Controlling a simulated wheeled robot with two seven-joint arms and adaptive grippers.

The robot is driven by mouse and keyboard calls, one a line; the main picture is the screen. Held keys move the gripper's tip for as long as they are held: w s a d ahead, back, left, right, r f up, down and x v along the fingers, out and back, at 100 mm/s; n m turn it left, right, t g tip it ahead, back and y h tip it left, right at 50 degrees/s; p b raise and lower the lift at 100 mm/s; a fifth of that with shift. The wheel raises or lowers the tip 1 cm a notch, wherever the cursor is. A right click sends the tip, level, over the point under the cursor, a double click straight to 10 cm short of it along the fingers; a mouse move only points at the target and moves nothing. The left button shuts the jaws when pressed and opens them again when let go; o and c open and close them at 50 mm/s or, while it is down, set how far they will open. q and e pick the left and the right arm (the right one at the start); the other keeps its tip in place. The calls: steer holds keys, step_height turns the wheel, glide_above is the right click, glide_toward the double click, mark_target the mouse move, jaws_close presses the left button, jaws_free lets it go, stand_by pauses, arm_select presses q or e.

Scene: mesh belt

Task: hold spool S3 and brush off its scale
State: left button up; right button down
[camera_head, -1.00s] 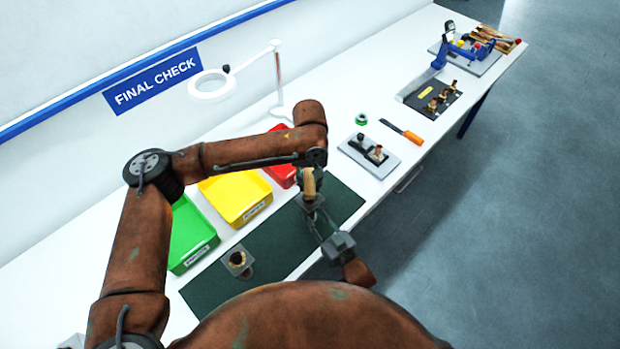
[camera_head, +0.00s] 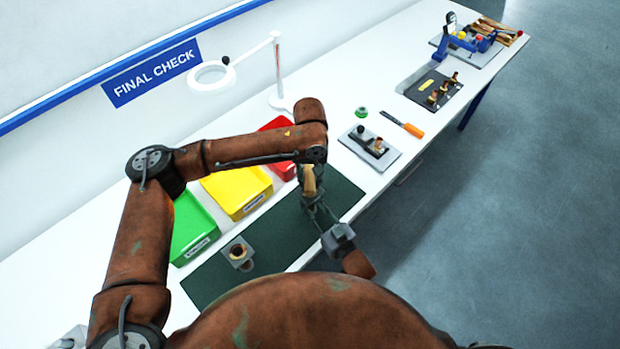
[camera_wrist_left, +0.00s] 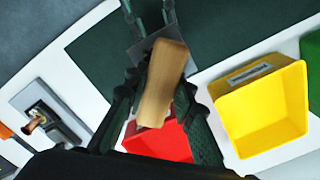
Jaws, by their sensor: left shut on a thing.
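My left gripper (camera_wrist_left: 158,95) is shut on a pale wooden piece, which looks like the brush handle (camera_wrist_left: 163,82); it also shows in the head view (camera_head: 308,181) over the dark green mat. Its bristles are not visible. My right gripper (camera_head: 314,208) comes up from below, close to the brush. Its fingers also show at the top of the left wrist view (camera_wrist_left: 148,14). A grey square plate (camera_wrist_left: 145,48) lies behind the wood there, by the right fingers. I cannot tell whether it belongs to spool S3, nor whether the right fingers grip it. No S3 label is readable.
Green (camera_head: 192,230), yellow (camera_head: 237,190) and red (camera_head: 281,167) bins line the mat's far side. A grey block with a brass-coloured part (camera_head: 238,252) stands on the mat (camera_head: 215,285). A grey tray (camera_head: 370,160), orange-handled tool (camera_head: 412,130) and magnifier lamp (camera_head: 212,76) are farther off.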

mark_target(310, 187)
arm_select(q)
steer(key=shift+f, duration=0.45)
stand_by(0.4)
steer(key=shift+s, duration=1.8)
steer(key=shift+w+f, duration=0.1)
steer(key=shift+w, duration=1.7)
steer(key=shift+s, duration=1.8)
steer(key=shift+w, duration=1.8)
steer(key=shift+s, duration=0.7)
